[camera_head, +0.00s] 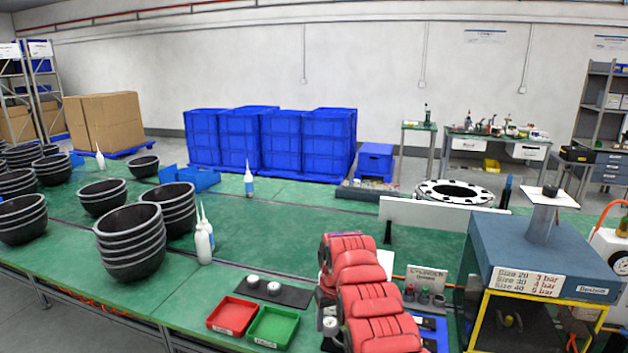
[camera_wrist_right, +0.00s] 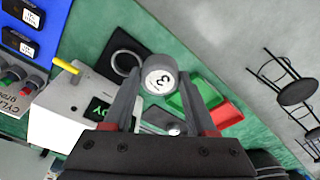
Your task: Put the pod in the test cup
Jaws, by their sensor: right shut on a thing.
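The pod (camera_wrist_right: 159,78) is a short white cylinder with a "3" on its end face. My right gripper (camera_wrist_right: 160,90) is shut on it, one finger on each side. In the head view the pod (camera_head: 330,325) shows at the lower middle, beside my red arm. The test cup (camera_wrist_right: 113,65), which looks like a dark ring on a dark block, is next to a white box (camera_wrist_right: 70,112) with a yellow lever. In the wrist view it appears just left of the pod and apart from it. My arm hides it in the head view. My left gripper is not in view.
A red tray (camera_head: 231,315) and a green tray (camera_head: 273,327) lie left of the pod. Two more pods sit on a dark mat (camera_head: 294,296) behind them. A blue press block (camera_head: 540,250) stands at right. Black bowls (camera_head: 130,242) are stacked at left.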

